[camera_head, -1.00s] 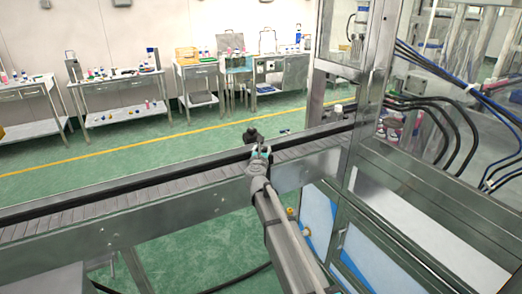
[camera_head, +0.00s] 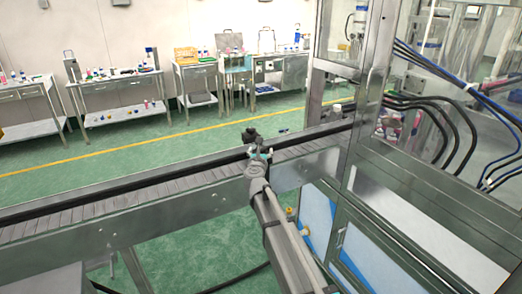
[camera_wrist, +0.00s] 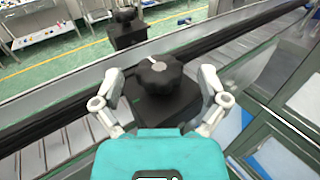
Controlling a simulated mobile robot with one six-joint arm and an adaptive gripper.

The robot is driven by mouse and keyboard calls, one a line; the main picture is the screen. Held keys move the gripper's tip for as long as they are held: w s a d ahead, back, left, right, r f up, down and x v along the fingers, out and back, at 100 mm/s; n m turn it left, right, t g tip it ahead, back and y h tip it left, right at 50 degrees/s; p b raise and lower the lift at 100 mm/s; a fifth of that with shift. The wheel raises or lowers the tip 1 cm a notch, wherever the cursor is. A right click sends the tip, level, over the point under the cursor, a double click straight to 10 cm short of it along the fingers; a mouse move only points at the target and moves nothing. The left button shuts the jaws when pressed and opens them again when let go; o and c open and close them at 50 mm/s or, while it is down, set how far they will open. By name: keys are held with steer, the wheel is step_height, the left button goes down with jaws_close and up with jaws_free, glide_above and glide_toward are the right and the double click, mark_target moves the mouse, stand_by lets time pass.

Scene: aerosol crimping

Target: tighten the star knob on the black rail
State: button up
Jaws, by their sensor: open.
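The black star knob (camera_wrist: 158,74) shows in the wrist view, on top of a dark block at the black rail (camera_wrist: 60,113). My gripper (camera_wrist: 161,80) is open, with one finger to the left and one to the right of the knob. I see a gap between each fingertip and the knob, so neither appears to touch it. In the head view my gripper (camera_head: 258,153) is over the conveyor at the black rail (camera_head: 120,183). There the knob is small and mostly hidden by my gripper.
A second dark knob on a block (camera_wrist: 126,28) stands beyond the rail. The slatted conveyor (camera_head: 60,222) runs along the rail. A metal-framed glass machine (camera_head: 365,110) with black and blue hoses stands at the right. Benches (camera_head: 120,85) line the far wall, past open green floor.

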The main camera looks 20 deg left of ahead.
steer(key=v, duration=1.1)
stand_by(0.3)
steer(key=s+d+f+n+g+y+p, duration=0.15)
steer(key=d+f+n+g, duration=0.3)
steer(key=d+n, duration=0.7)
steer(key=s+d+f+n+g+y, duration=0.25)
steer(key=d+n+g, duration=0.25)
steer(key=d+n, duration=0.65)
steer(key=s+d+f+n+g+h, duration=0.2)
steer(key=s+d, duration=0.3)
steer(key=d, duration=0.3)
steer(key=s+d+f+n+g+h+p, duration=0.1)
steer(key=s+d+f+n+g+h, duration=0.2)
steer(key=d, duration=0.6)
steer(key=s+d+f+n+g+h, duration=0.3)
steer(key=s+d+n, duration=0.2)
steer(key=s+d, duration=0.2)
steer(key=shift+d+f+h, duration=0.25)
steer(key=shift+d+h, duration=0.05)
steer(key=shift+d, duration=0.35)
